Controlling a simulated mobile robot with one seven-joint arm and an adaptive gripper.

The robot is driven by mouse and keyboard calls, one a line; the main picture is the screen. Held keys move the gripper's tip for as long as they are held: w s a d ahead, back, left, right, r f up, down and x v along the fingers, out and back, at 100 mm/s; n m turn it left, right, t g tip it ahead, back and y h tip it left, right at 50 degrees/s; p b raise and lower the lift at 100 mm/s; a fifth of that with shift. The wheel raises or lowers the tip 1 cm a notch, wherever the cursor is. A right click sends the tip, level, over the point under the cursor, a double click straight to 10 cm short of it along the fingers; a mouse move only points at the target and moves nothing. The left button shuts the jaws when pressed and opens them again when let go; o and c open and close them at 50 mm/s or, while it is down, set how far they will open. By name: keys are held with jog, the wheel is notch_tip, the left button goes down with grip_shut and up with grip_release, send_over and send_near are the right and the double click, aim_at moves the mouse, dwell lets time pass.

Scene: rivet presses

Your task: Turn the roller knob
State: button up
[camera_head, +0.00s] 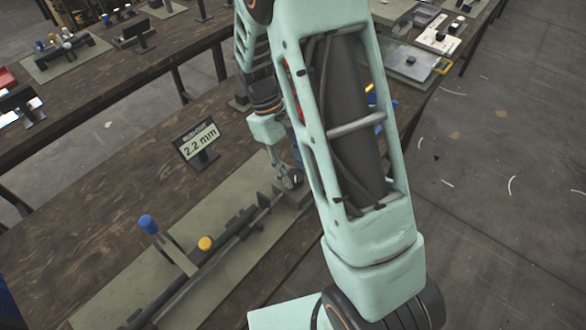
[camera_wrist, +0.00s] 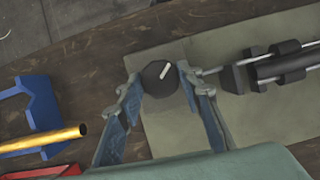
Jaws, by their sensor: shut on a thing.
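The roller knob (camera_wrist: 160,77) is a dark, faceted round knob with a white pointer mark, at the end of a roller device on a grey-green mat. In the wrist view the mark tilts up and to the right. My gripper (camera_wrist: 158,80) is shut on the knob, with one finger on each side of it. In the head view my gripper (camera_head: 288,180) is at the far end of the device, and my arm hides part of this area. The roller bars (camera_wrist: 285,64) lie to the right of the knob in the wrist view.
A display reading 2.2 mm (camera_head: 198,143) stands behind the device. A blue-capped lever (camera_head: 149,225) and a yellow knob (camera_head: 205,243) rise from the device. A blue bracket (camera_wrist: 42,112) and a brass rod (camera_wrist: 45,138) lie left of my gripper.

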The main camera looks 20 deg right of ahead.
dwell(0.3)
jog(key=o, duration=1.2)
jog(key=shift+c, duration=0.2)
jog(key=v, duration=1.2)
jog(key=shift+d, duration=0.1)
